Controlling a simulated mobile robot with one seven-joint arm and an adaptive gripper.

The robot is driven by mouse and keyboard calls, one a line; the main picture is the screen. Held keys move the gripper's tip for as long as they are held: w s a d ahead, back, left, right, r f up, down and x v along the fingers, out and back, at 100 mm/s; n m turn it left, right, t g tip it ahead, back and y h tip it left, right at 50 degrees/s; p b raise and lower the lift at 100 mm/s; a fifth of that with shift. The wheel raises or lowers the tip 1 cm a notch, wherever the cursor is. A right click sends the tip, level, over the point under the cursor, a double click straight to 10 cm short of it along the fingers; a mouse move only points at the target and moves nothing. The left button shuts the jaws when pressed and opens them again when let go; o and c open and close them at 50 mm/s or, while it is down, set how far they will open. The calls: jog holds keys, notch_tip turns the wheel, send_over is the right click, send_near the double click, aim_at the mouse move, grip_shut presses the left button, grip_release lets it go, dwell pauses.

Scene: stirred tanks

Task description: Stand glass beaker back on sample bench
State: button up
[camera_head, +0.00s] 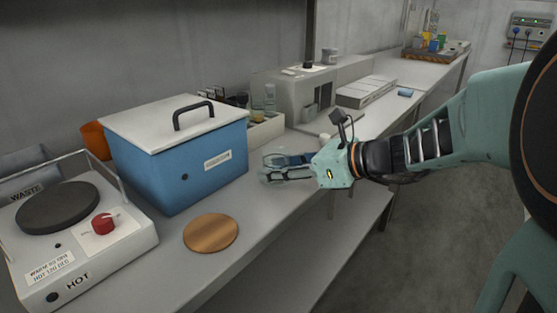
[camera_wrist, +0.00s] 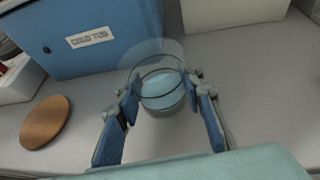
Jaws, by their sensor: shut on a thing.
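A clear glass beaker (camera_wrist: 162,100) with something pale blue showing in it is between my gripper's fingers in the wrist view. My gripper (camera_wrist: 166,88) is shut on it, with one blue finger pad on each side. In the head view my gripper (camera_head: 270,168) is over the front part of the grey sample bench (camera_head: 165,240), right of the blue tub. The beaker can hardly be made out there. I cannot tell whether its base touches the bench. The bench top also shows in the wrist view (camera_wrist: 245,85).
The blue cold tub (camera_head: 185,165) with a white lid stands left of my gripper. A round wooden disc (camera_head: 211,232) lies before it, and a hot plate (camera_head: 75,230) stands far left. A rack with bottles (camera_head: 262,128) stands behind. Bench space right of the beaker is clear.

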jog(key=shift+f, duration=0.1)
jog(key=shift+f, duration=0.15)
jog(key=o, duration=1.2)
jog(key=shift+o, duration=0.2)
jog(key=shift+r, duration=0.35)
jog(key=p+v, duration=0.3)
jog(key=v, duration=0.9)
jog(key=shift+p, duration=0.3)
jog(key=shift+f, duration=0.1)
